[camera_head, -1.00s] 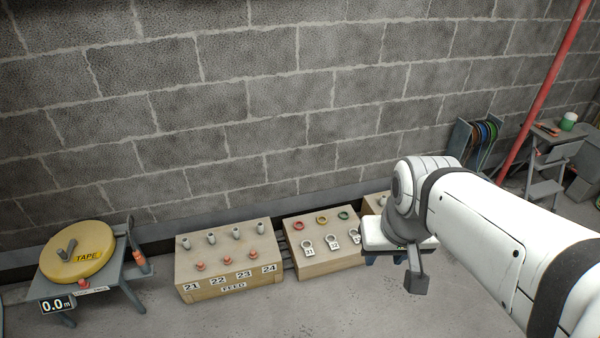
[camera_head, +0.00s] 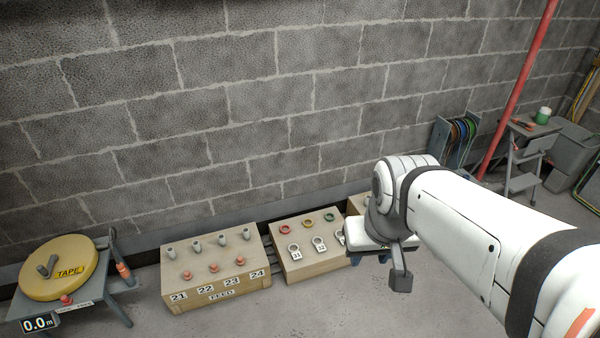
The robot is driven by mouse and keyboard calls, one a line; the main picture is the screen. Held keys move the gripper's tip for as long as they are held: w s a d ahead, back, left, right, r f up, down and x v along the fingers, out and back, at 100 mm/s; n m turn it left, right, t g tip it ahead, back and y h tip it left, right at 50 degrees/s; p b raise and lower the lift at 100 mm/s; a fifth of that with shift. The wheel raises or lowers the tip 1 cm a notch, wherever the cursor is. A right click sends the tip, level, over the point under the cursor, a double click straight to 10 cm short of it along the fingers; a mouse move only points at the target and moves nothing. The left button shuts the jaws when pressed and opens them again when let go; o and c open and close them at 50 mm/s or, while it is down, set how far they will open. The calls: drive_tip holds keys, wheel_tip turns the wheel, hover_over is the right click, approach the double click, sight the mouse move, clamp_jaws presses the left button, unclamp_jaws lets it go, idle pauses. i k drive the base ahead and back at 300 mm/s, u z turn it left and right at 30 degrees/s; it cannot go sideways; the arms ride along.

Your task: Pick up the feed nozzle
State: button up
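An orange and grey piece (camera_head: 123,271) stands in a holder at the right side of the tape stand, far left; it may be the feed nozzle, but it is too small to be sure. Several grey stubs and red-orange knobs sit on the beige FEED box (camera_head: 215,295), labelled 21 to 24. My gripper (camera_head: 401,279) is at the end of my white arm, right of the boxes and well away from the tape stand. It shows only as a dark block; its fingers cannot be made out. I see nothing held in it.
The yellow tape reel (camera_head: 72,285) lies on its grey stand with a 0.0 m display. A second beige box (camera_head: 303,262) carries coloured rings and numbered tags. Cable coils (camera_head: 462,135) and a step stool (camera_head: 523,158) stand at right. The floor in front is clear.

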sight(125, 272)
drive_tip(key=u, duration=2.1)
drive_tip(key=i, duration=2.25)
drive_tip(key=z, duration=0.45)
